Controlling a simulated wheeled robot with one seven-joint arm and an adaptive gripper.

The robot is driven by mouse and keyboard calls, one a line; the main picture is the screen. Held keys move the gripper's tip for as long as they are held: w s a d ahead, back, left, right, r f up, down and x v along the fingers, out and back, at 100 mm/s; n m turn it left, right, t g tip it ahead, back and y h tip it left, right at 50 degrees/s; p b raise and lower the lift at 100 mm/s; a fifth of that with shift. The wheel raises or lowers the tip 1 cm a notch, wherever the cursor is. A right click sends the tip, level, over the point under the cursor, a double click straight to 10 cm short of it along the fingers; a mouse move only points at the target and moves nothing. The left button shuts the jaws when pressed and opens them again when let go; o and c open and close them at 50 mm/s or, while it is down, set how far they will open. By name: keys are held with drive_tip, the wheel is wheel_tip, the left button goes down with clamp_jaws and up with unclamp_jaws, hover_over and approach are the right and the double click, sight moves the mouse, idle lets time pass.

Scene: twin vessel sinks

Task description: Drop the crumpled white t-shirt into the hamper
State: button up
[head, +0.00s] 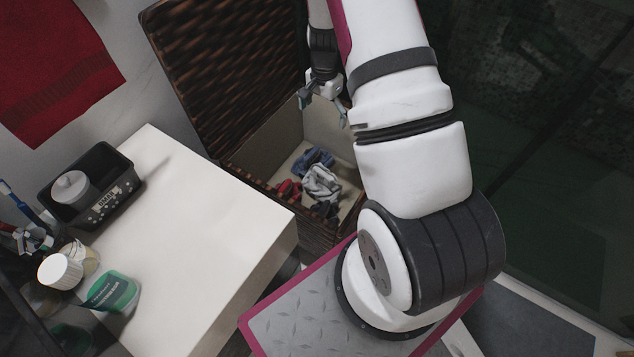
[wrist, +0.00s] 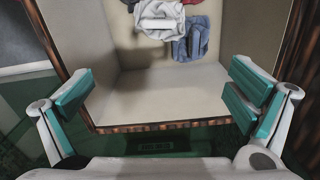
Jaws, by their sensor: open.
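The crumpled white t-shirt (head: 321,184) lies inside the hamper (head: 312,236), among other clothes on its pale floor. In the wrist view the t-shirt (wrist: 165,18) shows at the top edge, partly cut off, beside a blue garment. My gripper (head: 324,107) is over the hamper's opening, with its jaws apart and nothing between them. In the wrist view my gripper (wrist: 160,85) has its two teal-padded fingers wide apart, and the t-shirt is beyond them, apart from both. The hamper is brown wicker with a light lining. My arm hides its right side.
The hamper's wicker lid (head: 225,70) stands open behind. Blue (head: 311,160) and red (head: 289,190) garments lie in the hamper. A white counter (head: 210,225) at left holds a black basket (head: 92,190), a green tub (head: 112,291) and bottles. A red towel (head: 55,65) hangs on the wall.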

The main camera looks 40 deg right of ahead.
wheel_tip(320, 180, up, 12)
idle(0.5)
drive_tip(key=shift+f, duration=0.1)
